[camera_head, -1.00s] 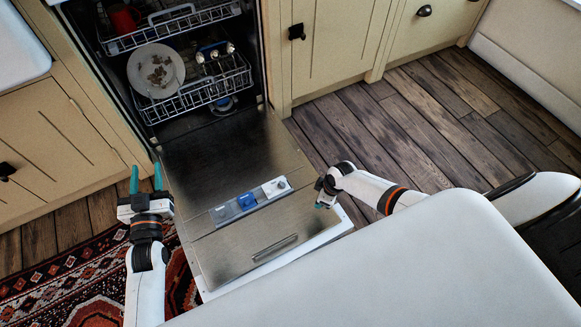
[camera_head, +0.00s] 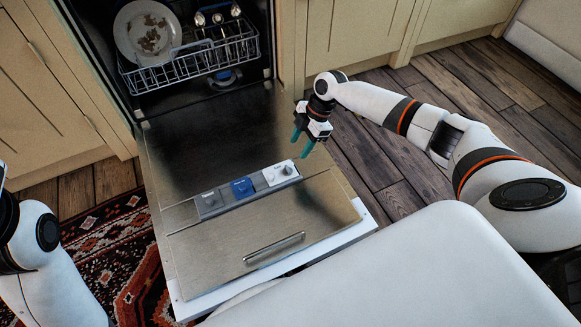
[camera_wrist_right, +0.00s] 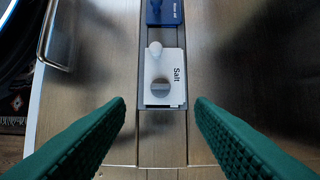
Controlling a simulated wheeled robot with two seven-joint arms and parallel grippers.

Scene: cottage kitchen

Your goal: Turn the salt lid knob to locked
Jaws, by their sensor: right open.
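The salt lid (camera_head: 281,173) is the white one at the right end of a strip of lids on the lowered dishwasher door. I cannot tell the knob's setting. My right gripper (camera_head: 301,142) is open and empty, above and just right of the salt lid. In the wrist view its green fingers lie on either side of the lid, apart from it. My left gripper is out of view; only its arm shows at left.
A blue lid (camera_head: 243,187) and a grey lid (camera_head: 208,199) sit left of the salt lid. The open door (camera_head: 205,250) has a handle (camera_head: 274,247) near its front edge. The lower rack (camera_head: 190,62) with a dirty plate (camera_head: 146,32) stands behind.

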